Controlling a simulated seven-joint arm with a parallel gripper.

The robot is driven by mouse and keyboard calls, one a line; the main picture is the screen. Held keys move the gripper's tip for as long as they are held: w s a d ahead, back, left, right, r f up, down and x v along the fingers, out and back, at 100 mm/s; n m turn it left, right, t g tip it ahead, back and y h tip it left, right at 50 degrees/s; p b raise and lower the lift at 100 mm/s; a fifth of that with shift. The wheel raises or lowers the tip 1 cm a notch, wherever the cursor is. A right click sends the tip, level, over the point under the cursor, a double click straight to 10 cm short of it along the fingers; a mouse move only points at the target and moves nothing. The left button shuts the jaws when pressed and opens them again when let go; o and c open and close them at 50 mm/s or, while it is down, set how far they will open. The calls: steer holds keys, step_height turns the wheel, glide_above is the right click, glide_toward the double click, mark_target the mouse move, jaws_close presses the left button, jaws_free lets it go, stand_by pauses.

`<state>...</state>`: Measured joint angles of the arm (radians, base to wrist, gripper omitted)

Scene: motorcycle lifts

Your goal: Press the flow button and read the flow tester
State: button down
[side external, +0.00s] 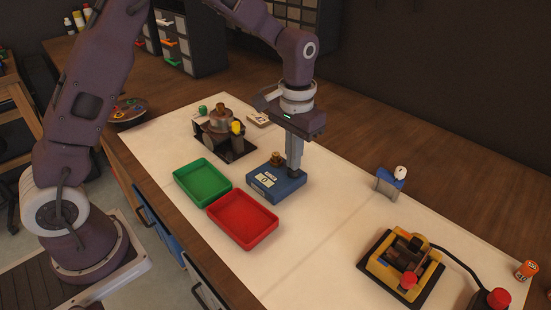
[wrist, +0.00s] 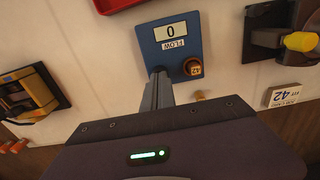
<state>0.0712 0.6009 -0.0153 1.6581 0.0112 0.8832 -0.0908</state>
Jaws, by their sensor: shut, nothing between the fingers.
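The flow tester (side external: 264,192) is a blue box on the white mat, with a pale display. In the wrist view the tester (wrist: 148,38) shows upside down, its display (wrist: 170,31) reading 0 beside a FLOW label (wrist: 174,46). A small brass part (wrist: 193,67) marked 42 sits on its top; it also shows in the side view (side external: 277,158). My gripper (side external: 294,172) is shut and empty, pointing down at the tester's right-hand end. In the wrist view its fingertips (wrist: 158,73) overlap the tester's edge. No button shows; contact cannot be told.
A green tray (side external: 176,176) and a red tray (side external: 214,214) lie left of the tester. A dark fixture (side external: 238,152) with a yellow knob and a card (wrist: 283,96) reading 42 stand behind. A yellow fixture (side external: 432,273) is at front right.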

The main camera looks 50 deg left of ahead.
steer(key=shift+f, duration=0.45)
steer(key=shift+r, duration=3.1)
steer(key=s+a+r+t, duration=0.2)
steer(key=s+r+t, duration=0.1)
steer(key=s+r, duration=0.9)
steer(key=s+a+f+t, duration=0.1)
steer(key=s+f+t, duration=0.1)
steer(key=s, duration=1.2)
steer(key=shift+s+a+f+t, duration=0.2)
steer(key=shift+s+f+t, duration=0.1)
